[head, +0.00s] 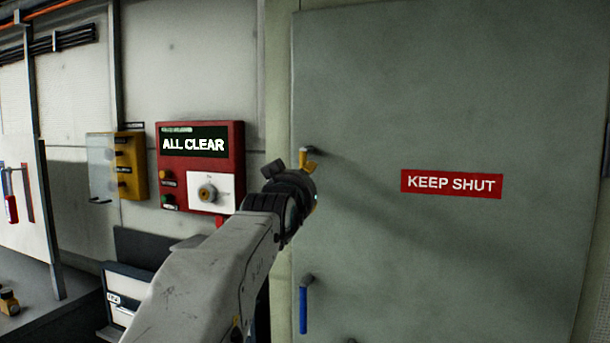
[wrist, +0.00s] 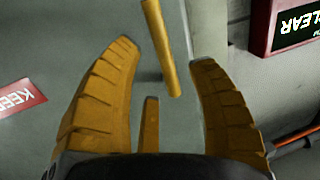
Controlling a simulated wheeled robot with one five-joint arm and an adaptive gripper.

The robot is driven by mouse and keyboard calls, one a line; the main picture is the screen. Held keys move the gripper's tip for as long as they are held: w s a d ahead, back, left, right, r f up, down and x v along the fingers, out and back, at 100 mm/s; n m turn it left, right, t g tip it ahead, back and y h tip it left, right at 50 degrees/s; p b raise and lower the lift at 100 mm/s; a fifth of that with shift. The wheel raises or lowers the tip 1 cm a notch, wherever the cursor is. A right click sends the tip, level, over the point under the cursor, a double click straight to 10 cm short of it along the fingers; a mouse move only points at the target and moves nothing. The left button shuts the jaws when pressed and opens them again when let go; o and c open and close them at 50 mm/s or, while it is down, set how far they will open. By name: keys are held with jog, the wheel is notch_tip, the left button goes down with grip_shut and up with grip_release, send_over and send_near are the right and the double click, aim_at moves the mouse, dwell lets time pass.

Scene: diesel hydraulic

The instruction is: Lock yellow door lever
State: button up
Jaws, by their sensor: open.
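The yellow lever (wrist: 162,50) is a slim bar on the grey door. In the wrist view it hangs down from the top edge, slightly tilted, with its lower end in the gap between my fingers. My gripper (wrist: 165,56) is open, with a ridged yellow finger on either side of the lever and gaps showing on both sides. In the head view my gripper (head: 297,182) is at the left edge of the grey door (head: 440,90), near the lever's mount. There my wrist and fingers hide most of the lever, and yellow parts overlap.
A blue lever (head: 303,310) hangs lower on the door's left edge. A red ALL CLEAR panel (head: 238,150) with a knob is on the wall left of the door. A yellow box (head: 131,170) is farther left. The door bears a KEEP SHUT sign (head: 451,184).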

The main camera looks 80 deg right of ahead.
jog(key=shift+s+d+p, duration=0.15)
jog(key=shift+d+p, duration=1.4)
jog(key=shift+d, duration=1.15)
grip_shut()
